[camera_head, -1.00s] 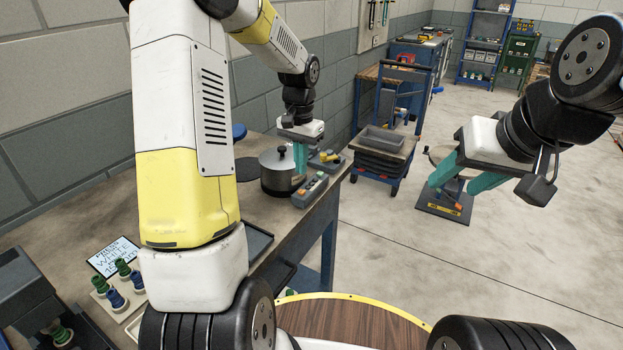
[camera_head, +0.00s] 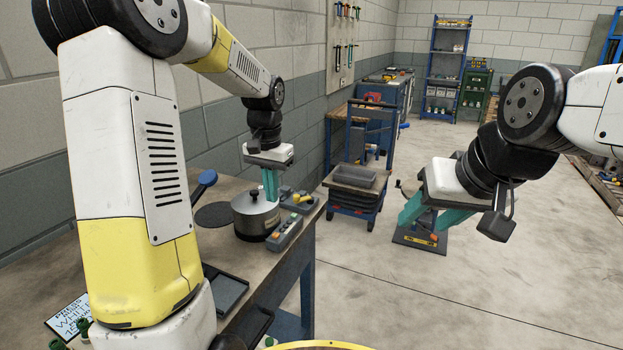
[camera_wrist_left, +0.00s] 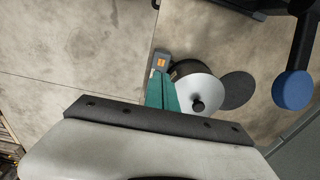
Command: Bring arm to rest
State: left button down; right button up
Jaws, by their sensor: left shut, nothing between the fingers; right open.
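My left gripper (camera_head: 270,184) is shut and empty, its teal fingers pointing down. In the head view it overlaps the lidded metal pot (camera_head: 256,217) on the bench. In the left wrist view the shut fingers (camera_wrist_left: 164,94) show beside the pot's lid (camera_wrist_left: 198,95); whether they touch it I cannot tell. My right gripper (camera_head: 424,217) is open and empty, over the floor to the right, with its teal fingers spread.
The bench (camera_head: 205,240) along the left wall holds a control box (camera_head: 284,233), a dark round mat (camera_head: 214,215) and a dark tray (camera_head: 226,291). A blue trolley (camera_head: 355,190) stands behind. A black-and-yellow floor stand (camera_head: 420,240) is behind my right gripper. The floor (camera_head: 400,300) at right is open.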

pick_arm(q)
jog(key=s+d+r+n+t+h, duration=0.1)
jog(key=s+r+t, duration=0.2)
jog(key=s, duration=0.8)
jog(key=s+d+r+n+t+h, duration=0.1)
jog(key=s+r+n+t, duration=0.1)
jog(key=s+r, duration=0.4)
jog(key=s, duration=0.5)
jog(key=shift+s+r+t, duration=0.3)
jog(key=shift+r+t, duration=0.1)
